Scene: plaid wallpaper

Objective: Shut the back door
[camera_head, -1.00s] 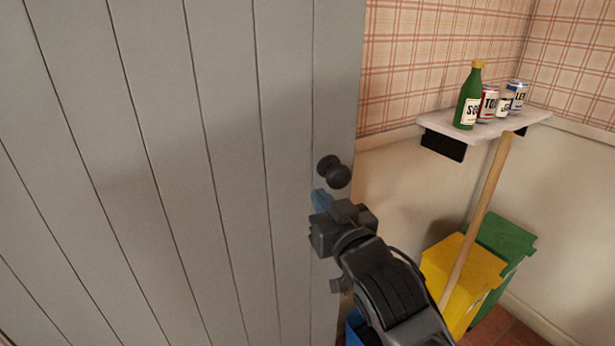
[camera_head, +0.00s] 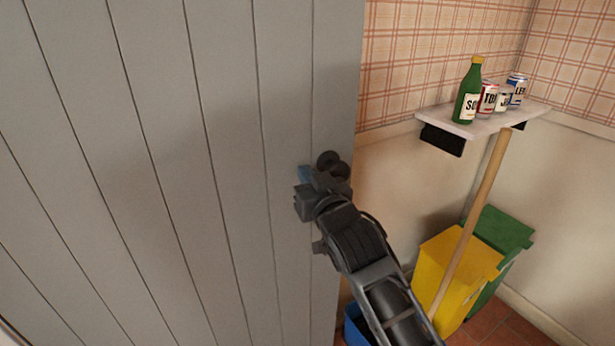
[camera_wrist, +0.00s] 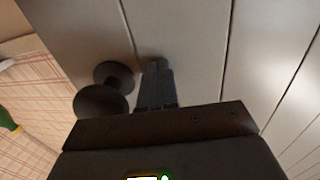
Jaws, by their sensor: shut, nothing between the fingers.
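The back door (camera_head: 190,150) is a grey planked panel that fills the left of the head view, its free edge beside the wall corner. It stands open. A dark round knob (camera_head: 328,161) sits near that edge, partly hidden by my gripper (camera_head: 305,173). In the wrist view the door (camera_wrist: 190,45) fills the upper right, and the dark knob (camera_wrist: 103,98) is just left of my gripper (camera_wrist: 156,68). The fingers are shut and empty, beside the knob and not around it. The tips are at or very close to the door face; contact is unclear.
Right of the door, a white shelf (camera_head: 470,128) holds a green bottle (camera_head: 467,92) and several cans. A wooden pole (camera_head: 478,205) leans below it. Yellow (camera_head: 455,265), green (camera_head: 505,232) and blue (camera_head: 356,325) bins stand on the tiled floor.

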